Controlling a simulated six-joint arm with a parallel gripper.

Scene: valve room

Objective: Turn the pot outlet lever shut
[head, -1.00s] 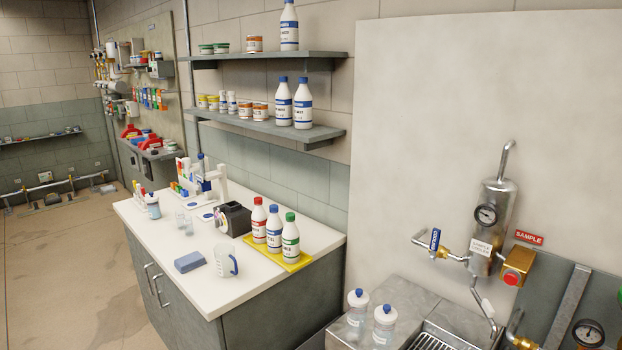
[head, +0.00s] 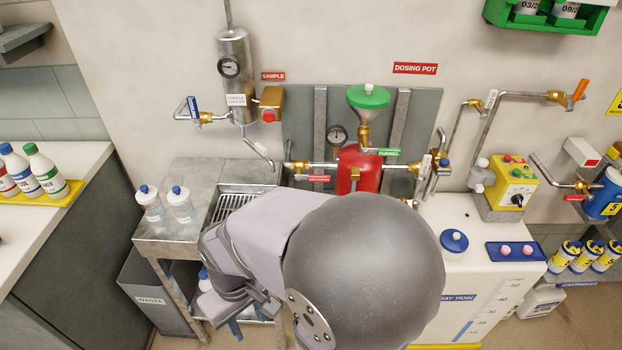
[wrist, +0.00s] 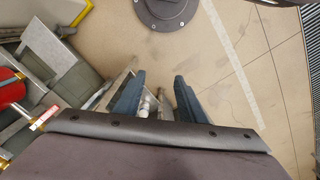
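The dosing pot (head: 357,168) is a red vessel on a grey backboard, with a green funnel (head: 368,97) on top. Brass valves and pipes join it on both sides. A red lever or tag (head: 318,178) is on its left pipe and a light handle (head: 424,166) on its right. I cannot tell which is the outlet lever. My arm hides the pot's lower part. My gripper (head: 240,318) is low and left of the pot, partly hidden. In the wrist view my gripper (wrist: 158,90) has its fingers apart with nothing gripped. The red pot (wrist: 10,90) shows at that view's left edge.
A metal sink bench (head: 170,235) with two bottles stands left of the pot. A white day tank (head: 500,285) stands to the right. A sample cooler (head: 236,85) with a gauge and a blue-handled valve hangs on the wall. The wrist view shows open floor (wrist: 235,60).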

